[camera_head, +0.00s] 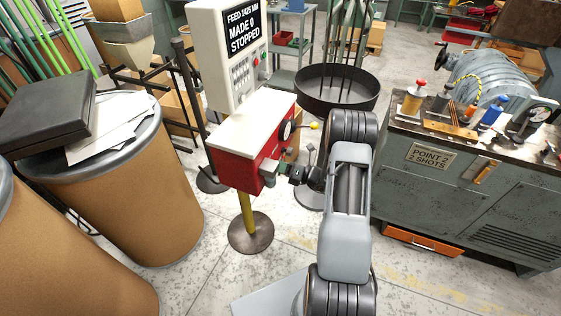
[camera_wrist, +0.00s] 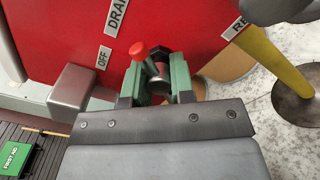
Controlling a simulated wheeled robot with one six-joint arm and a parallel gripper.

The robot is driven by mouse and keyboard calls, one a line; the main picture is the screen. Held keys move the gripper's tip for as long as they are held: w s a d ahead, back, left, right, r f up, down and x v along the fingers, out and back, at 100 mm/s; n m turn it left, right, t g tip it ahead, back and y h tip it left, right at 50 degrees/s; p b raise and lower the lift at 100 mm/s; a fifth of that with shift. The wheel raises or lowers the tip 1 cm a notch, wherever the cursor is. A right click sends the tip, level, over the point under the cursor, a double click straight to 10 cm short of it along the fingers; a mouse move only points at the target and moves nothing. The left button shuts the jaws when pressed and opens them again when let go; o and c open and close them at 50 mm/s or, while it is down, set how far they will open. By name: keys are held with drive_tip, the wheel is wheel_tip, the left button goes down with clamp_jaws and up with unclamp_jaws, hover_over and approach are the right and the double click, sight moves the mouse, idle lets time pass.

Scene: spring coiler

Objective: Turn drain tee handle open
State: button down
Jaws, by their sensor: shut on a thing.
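The red box (camera_head: 240,150) with a white top stands on a yellow post. In the wrist view its red face (camera_wrist: 190,25) fills the upper part, with a partly cut-off "DRA" label (camera_wrist: 117,16) and an "OFF" label (camera_wrist: 104,57). The drain tee handle (camera_wrist: 139,50) has a red knob and a short metal stem, tilted up and left from a fitting. My gripper (camera_wrist: 157,88) has its green fingers on both sides of the handle's lower part and is shut on it. In the head view my gripper (camera_head: 275,173) is at the box's front; the handle is hidden there.
A lever with a yellow knob (camera_head: 314,126) sticks out from the box. A control panel (camera_head: 228,50) reads "MADE 0 STOPPED". A round black tray (camera_head: 336,88) stands behind, a grey workbench (camera_head: 470,195) is at right, and a brown drum (camera_head: 135,185) at left.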

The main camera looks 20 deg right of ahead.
drive_tip(key=shift+m+p, duration=0.8)
drive_tip(key=shift+m, duration=0.4)
drive_tip(key=c, duration=1.9)
unclamp_jaws()
drive_tip(key=shift+m, duration=0.3)
drive_tip(key=o, duration=1)
drive_tip(key=shift+c, duration=0.2)
drive_tip(key=v, duration=1.4)
